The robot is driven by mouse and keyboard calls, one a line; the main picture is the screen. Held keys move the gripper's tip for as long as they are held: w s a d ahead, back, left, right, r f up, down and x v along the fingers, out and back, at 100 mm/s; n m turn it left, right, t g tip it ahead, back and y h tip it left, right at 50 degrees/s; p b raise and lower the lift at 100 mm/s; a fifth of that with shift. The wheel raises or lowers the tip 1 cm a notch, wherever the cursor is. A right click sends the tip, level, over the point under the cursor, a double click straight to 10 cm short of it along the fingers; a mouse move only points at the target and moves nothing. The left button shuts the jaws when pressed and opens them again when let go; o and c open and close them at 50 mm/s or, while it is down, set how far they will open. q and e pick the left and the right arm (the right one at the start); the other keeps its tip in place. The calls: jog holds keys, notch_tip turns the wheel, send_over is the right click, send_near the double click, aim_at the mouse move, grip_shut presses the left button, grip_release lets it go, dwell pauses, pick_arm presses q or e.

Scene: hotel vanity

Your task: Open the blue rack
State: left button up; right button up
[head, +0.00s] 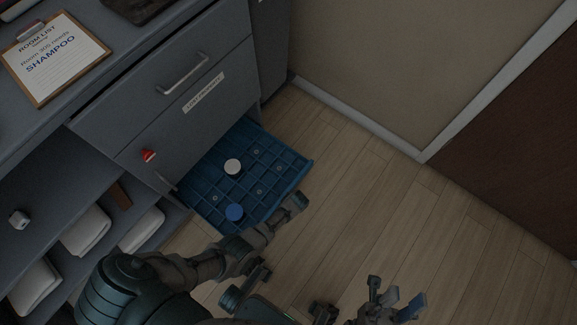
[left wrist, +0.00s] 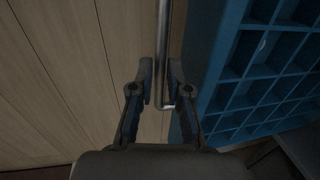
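The blue rack (head: 268,150), a gridded tray, sticks out from the bottom of the grey cabinet over the floor. A white round piece (head: 232,167) and a blue round piece (head: 235,212) sit in it. In the left wrist view the rack's compartments (left wrist: 262,60) fill the right side, with a metal bar handle (left wrist: 165,35) beside them. My left gripper (left wrist: 161,78) has its fingers close on both sides of this handle. In the head view it is at the rack's front edge, its fingertips unclear. My right gripper (head: 396,291) is open and empty over the floor.
A closed drawer with a bar handle (head: 183,75) is above the rack, with a labelled panel below it and a red knob (head: 148,155). Folded white towels (head: 86,231) lie on shelves at left. A clipboard (head: 53,58) lies on the counter. The wooden floor (head: 400,215) at right is clear.

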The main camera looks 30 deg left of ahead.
pick_arm(q)
jog(key=shift+o, duration=1)
jog(key=shift+r, duration=0.1)
notch_tip(320, 180, up, 11)
jog(key=d, duration=0.2)
jog(key=shift+r, duration=0.2)
jog(key=shift+d, duration=0.1)
